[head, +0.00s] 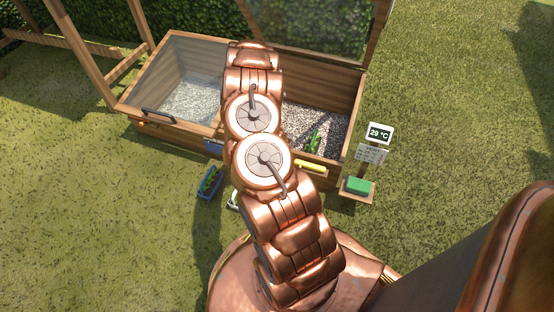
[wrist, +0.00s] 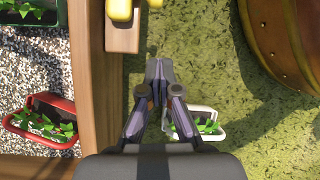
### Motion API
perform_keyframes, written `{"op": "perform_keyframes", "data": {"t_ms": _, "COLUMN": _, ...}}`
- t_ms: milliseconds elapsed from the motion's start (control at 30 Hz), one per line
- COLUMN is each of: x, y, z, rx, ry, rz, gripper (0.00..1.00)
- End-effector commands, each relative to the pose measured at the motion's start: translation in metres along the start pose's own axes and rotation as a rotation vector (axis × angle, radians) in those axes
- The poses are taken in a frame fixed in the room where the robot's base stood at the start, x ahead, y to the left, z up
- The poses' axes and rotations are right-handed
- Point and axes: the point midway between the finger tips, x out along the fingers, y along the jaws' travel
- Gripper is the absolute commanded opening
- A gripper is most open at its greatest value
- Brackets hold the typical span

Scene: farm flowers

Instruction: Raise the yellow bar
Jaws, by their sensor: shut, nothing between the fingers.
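The yellow bar (head: 311,166) is on the front wall of the wooden planter box (head: 318,178), right of my arm in the head view. In the head view my arm hides the gripper.
The right compartment is open under a raised glass lid (head: 310,25); the left has glass and a black handle (head: 158,116). Red (wrist: 40,128) and white (wrist: 195,128) plant troughs flank the wall. A blue trough (head: 209,183) and a 29 °C display (head: 379,133) stand nearby.

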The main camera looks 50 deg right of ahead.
Motion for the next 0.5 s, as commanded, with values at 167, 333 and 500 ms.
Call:
{"op": "perform_keyframes", "data": {"t_ms": 167, "x": 0.035, "y": 0.000, "z": -0.002, "rx": -0.001, "ry": 0.000, "rz": -0.001, "gripper": 0.00}}
{"op": "perform_keyframes", "data": {"t_ms": 333, "x": 0.060, "y": 0.000, "z": -0.002, "rx": -0.001, "ry": -0.002, "rz": -0.001, "gripper": 0.00}}
{"op": "perform_keyframes", "data": {"t_ms": 500, "x": 0.057, "y": 0.001, "z": 0.009, "rx": 0.000, "ry": 0.002, "rz": 0.002, "gripper": 0.00}}
